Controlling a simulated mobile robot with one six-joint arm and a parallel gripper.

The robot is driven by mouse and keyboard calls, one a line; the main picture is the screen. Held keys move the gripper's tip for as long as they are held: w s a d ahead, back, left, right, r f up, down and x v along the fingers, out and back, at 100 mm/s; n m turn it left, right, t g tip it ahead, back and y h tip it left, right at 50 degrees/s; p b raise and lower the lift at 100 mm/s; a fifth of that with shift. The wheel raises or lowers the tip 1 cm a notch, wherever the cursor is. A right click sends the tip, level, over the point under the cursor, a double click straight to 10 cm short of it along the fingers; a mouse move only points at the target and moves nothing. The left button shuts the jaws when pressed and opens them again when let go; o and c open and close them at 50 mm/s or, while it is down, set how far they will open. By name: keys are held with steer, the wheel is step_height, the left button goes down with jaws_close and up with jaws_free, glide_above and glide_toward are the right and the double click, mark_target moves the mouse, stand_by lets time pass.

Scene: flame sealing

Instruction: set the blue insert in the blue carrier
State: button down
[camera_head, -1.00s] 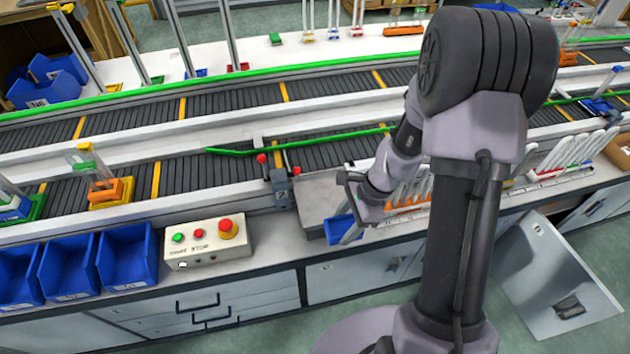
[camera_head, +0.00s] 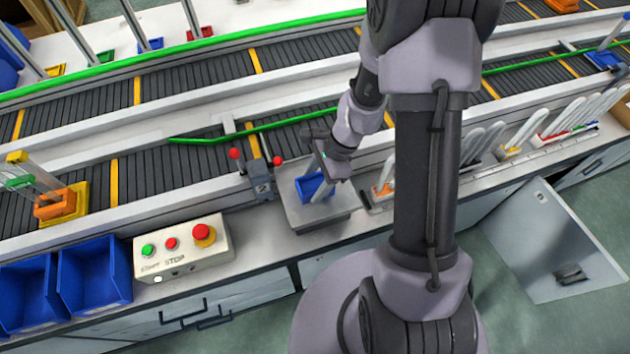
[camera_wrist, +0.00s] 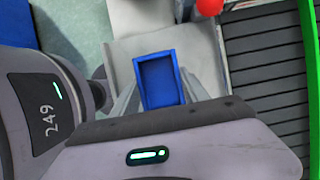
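A small open blue box-like piece, which I take for the blue insert (camera_head: 312,187), is at my gripper (camera_head: 323,170), over a grey plate (camera_head: 340,207). In the wrist view the blue insert (camera_wrist: 159,80) lies between the two pale fingers of my gripper (camera_wrist: 160,98), which flank its sides. Whether its underside touches the plate is hidden. A blue carrier-like base (camera_head: 604,60) with a slanting post is on the conveyor at the far right. Another blue base (camera_head: 150,44) with a post stands on the back bench. I cannot tell which is the task's carrier.
A post with red balls (camera_head: 259,183) stands left of the plate, close to the gripper. A rack of upright pale pieces (camera_head: 497,150) is to the right. A button box (camera_head: 183,250) and blue bins (camera_head: 95,277) are to the left. A yellow carrier (camera_head: 77,208) holds an orange insert.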

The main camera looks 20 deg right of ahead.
steer(key=c, duration=0.6)
jaws_free()
steer(key=d+r+n+p, duration=0.25)
steer(key=r+p, duration=0.25)
steer(key=r, duration=1.3)
steer(key=s+a+r+n+t, duration=0.2)
steer(key=s+r+n, duration=0.1)
steer(key=s+r, duration=0.1)
steer(key=s+a+r+n+t+h, duration=0.1)
steer(key=s+a+r+n+t, duration=0.1)
steer(key=s+r+n, duration=0.2)
steer(key=s+a+r+n+t+h, duration=0.1)
steer(key=s+r+n, duration=0.3)
steer(key=r, duration=0.4)
steer(key=shift+s+a+t, duration=0.35)
steer(key=shift+a+t, duration=0.05)
steer(key=shift+a, duration=0.25)
